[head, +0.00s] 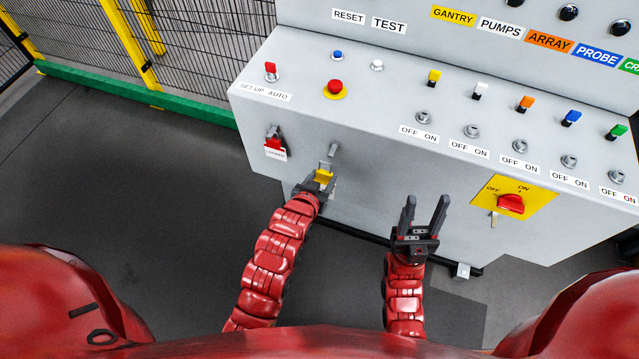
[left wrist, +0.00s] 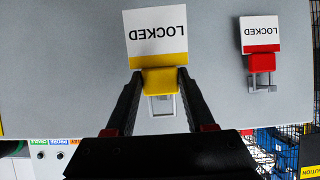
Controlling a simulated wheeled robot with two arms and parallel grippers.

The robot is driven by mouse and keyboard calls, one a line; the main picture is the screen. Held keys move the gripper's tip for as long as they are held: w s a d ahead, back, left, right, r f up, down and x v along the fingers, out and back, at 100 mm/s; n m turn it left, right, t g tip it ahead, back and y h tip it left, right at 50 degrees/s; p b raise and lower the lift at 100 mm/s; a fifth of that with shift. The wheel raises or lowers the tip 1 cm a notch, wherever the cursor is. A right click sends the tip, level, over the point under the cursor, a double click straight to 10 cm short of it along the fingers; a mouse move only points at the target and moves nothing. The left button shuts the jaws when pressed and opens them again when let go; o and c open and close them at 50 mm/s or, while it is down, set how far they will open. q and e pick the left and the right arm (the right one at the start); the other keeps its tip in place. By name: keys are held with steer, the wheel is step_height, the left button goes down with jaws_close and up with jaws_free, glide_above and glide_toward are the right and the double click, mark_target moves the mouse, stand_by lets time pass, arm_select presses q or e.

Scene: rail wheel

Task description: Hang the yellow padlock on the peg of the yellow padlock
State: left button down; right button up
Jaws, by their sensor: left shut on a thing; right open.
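The yellow padlock (head: 323,176) is held upright by my left gripper (head: 316,188) in front of the panel's front face. In the left wrist view the yellow padlock (left wrist: 163,81) sits between the fingertips, with its white LOCKED tag (left wrist: 156,34) and its shackle (left wrist: 162,105) on opposite sides. A bare grey peg (head: 332,149) sticks out of the panel just above the shackle in the head view. I cannot tell whether shackle and peg touch. My right gripper (head: 425,205) is open and empty, further right before the panel.
A red padlock (head: 273,143) with a LOCKED tag hangs on another peg to the left; it shows in the left wrist view (left wrist: 262,63). A yellow plate with a red rotary switch (head: 510,203) is at the right. The console ledge (head: 380,95) carries buttons and switches.

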arm_select(q)
steer(key=shift+w+r+b+x, duration=0.1)
steer(key=shift+r+b+x, duration=0.15)
steer(key=shift+x, duration=0.75)
steer(key=shift+w+r+b+x, duration=0.15)
steer(key=shift+b+x, duration=0.15)
steer(key=shift+x, duration=0.65)
steer(key=shift+w+r+b+x, duration=0.1)
steer(key=shift+r+b+x, duration=0.2)
steer(key=shift+x, duration=0.7)
steer(key=shift+c, duration=0.9)
jaws_free()
steer(key=shift+s, duration=0.1)
